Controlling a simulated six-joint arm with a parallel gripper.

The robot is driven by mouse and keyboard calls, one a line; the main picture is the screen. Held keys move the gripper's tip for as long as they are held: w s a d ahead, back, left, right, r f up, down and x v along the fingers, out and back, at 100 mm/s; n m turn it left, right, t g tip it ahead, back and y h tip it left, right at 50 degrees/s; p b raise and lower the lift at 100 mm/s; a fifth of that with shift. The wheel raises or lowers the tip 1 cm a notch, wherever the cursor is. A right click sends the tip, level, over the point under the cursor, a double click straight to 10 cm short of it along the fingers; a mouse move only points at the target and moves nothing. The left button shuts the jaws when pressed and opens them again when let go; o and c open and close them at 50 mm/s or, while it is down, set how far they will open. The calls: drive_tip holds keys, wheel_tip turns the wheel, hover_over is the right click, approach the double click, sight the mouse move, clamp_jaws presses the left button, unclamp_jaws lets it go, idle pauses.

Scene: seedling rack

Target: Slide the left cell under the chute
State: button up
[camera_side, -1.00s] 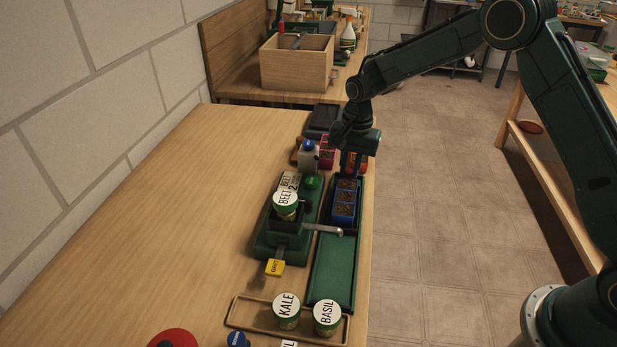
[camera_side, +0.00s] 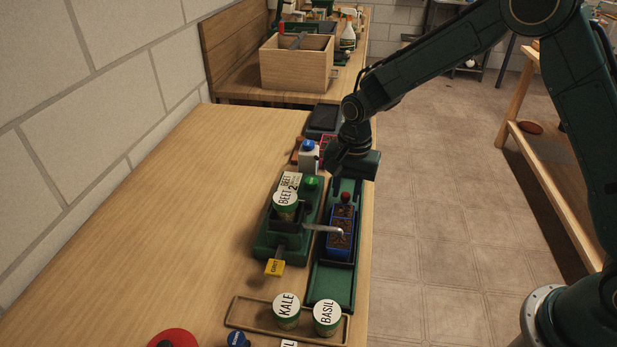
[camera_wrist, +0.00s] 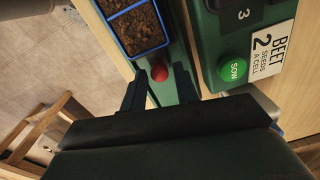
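A blue tray (camera_side: 340,243) of soil-filled cells sits in the green rail (camera_side: 333,284); two of its cells show in the wrist view (camera_wrist: 140,30). A red knob (camera_wrist: 159,74) stands at its far end. The metal chute (camera_side: 323,228) reaches right from the green seeder (camera_side: 270,238), its tip over about the middle of the tray. I cannot tell which cell lies exactly beneath it. My gripper (camera_side: 346,187) is low over the rail behind the tray. Its fingers (camera_wrist: 160,90) are apart, with the red knob between or just beyond their tips; contact is unclear.
A beet can (camera_side: 285,206) stands on the seeder, beside a green SOW button (camera_wrist: 234,71). Kale (camera_side: 287,312) and basil (camera_side: 327,317) cans stand in a wooden tray at the front. A white box with a blue button (camera_side: 308,153) is close left of my gripper.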

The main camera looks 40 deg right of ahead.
drive_tip(key=shift+o, duration=0.7)
wheel_tip(320, 180, up, 14)
drive_tip(key=shift+s+d, duration=0.25)
idle(0.4)
drive_tip(key=s+d+r+n+t, duration=0.1)
drive_tip(key=s+d+r+n, duration=0.2)
drive_tip(key=s+r, duration=0.3)
drive_tip(key=s+d+r+n+t, duration=0.2)
drive_tip(key=s+r+n, duration=0.15)
drive_tip(key=s, duration=0.55)
drive_tip(key=s+d+n+t, duration=0.2)
drive_tip(key=s+d+n, duration=0.1)
drive_tip(key=s, duration=1.1)
drive_tip(key=shift+f+n, duration=0.45)
drive_tip(key=shift+n, duration=0.2)
drive_tip(key=shift+w+d, duration=0.1)
drive_tip(key=shift+c, duration=0.4)
